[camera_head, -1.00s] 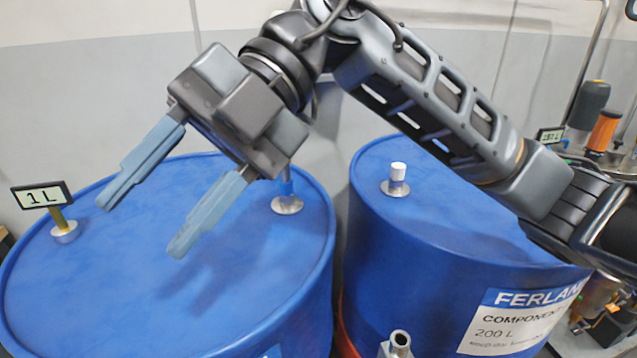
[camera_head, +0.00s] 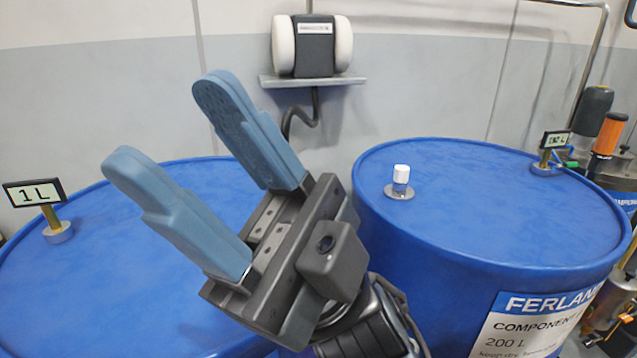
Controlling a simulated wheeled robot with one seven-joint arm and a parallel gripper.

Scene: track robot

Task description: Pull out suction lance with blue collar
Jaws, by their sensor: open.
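My gripper (camera_head: 176,128) is open and empty. Its two blue-grey fingers point up and left, in front of the left blue drum (camera_head: 70,290). The lance fitting with the blue collar, seen a second ago on the right part of that drum's lid, is now hidden, apparently behind my gripper. A fitting with a white cap (camera_head: 401,174) stands upright in a metal flange on the right blue drum (camera_head: 480,200). My gripper is to the left of it and apart from it.
A level display reading 1 L (camera_head: 34,193) stands on the left drum. Another display (camera_head: 554,141) stands at the back of the right drum. A white-and-black device (camera_head: 313,45) sits on a wall shelf (camera_head: 312,81). An orange-topped part (camera_head: 609,133) is at the far right.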

